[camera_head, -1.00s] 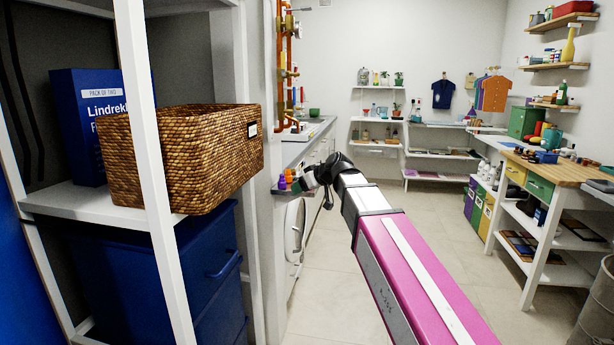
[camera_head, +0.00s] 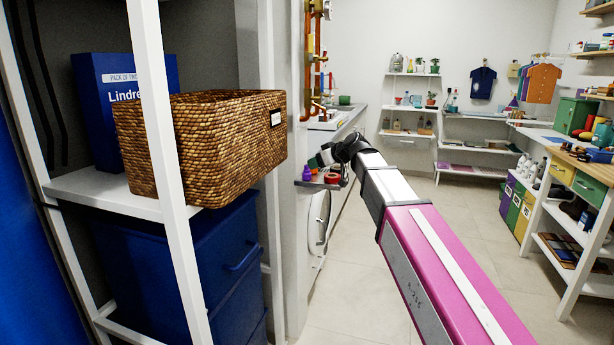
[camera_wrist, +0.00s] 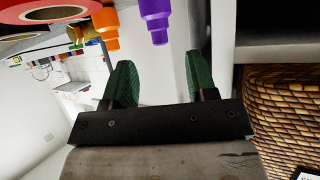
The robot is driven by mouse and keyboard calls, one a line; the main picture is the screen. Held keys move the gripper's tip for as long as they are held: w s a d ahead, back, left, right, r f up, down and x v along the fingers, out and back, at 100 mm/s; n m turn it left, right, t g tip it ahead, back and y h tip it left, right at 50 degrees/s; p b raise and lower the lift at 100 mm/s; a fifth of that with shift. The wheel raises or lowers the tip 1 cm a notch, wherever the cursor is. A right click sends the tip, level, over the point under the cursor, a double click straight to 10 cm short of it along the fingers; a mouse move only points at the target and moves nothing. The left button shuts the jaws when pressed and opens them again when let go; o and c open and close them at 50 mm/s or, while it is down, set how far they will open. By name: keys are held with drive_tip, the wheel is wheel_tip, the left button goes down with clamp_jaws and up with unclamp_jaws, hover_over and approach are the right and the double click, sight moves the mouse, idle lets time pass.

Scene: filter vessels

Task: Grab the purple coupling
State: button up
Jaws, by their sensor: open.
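The purple coupling (camera_wrist: 155,18) shows at the top of the wrist view, beyond my fingertips and roughly in line with the gap between them. Its far end is cut off by the frame edge. In the head view it is a small purple shape (camera_head: 308,174) on the end of the counter, just below my gripper (camera_head: 318,161). In the wrist view my gripper (camera_wrist: 158,75) has its two green fingers spread, with nothing between them. The fingers do not touch the coupling. An orange coupling (camera_wrist: 105,28) stands left of the purple one in the wrist view.
A red ring-shaped roll (camera_head: 332,178) lies near the purple coupling. A white shelf unit (camera_head: 110,196) with a wicker basket (camera_head: 225,150) and blue drawers stands close on the left. The basket edge (camera_wrist: 285,110) shows beside my gripper.

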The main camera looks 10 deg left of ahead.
sight(310, 174)
drive_tip(key=x, duration=0.4)
drive_tip(key=shift+w+a, duration=0.1)
drive_tip(key=shift+a, duration=0.2)
clamp_jaws()
